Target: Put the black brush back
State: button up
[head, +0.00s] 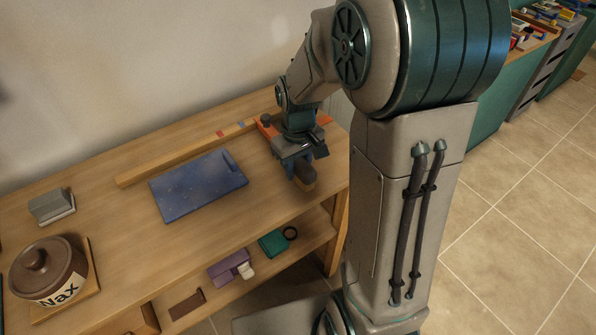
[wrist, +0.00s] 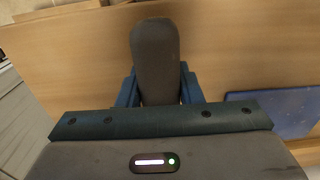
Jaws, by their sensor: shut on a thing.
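The black brush (wrist: 155,58) shows in the wrist view as a long dark shape with a rounded end, pointing away from the camera. My gripper (wrist: 160,88) is shut on it, with a blue finger on each side. In the head view, my gripper (head: 302,168) is over the right end of the wooden bench (head: 120,215), and the brush (head: 305,182) shows only in part below the fingers. I cannot tell whether the brush touches the bench top.
A blue speckled board (head: 198,187) lies left of my gripper. A long wooden strip (head: 165,166) lies behind it. An orange item (head: 266,130) is behind my gripper. A brown pot (head: 47,270) and grey block (head: 50,206) stand left. The lower shelf holds a purple item (head: 228,268).

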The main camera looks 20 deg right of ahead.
aim_at(298, 175)
jog(key=shift+f, duration=1.35)
jog(key=shift+f, duration=0.1)
jog(key=shift+f, duration=0.15)
jog(key=o, duration=0.9)
jog(key=shift+o, duration=0.2)
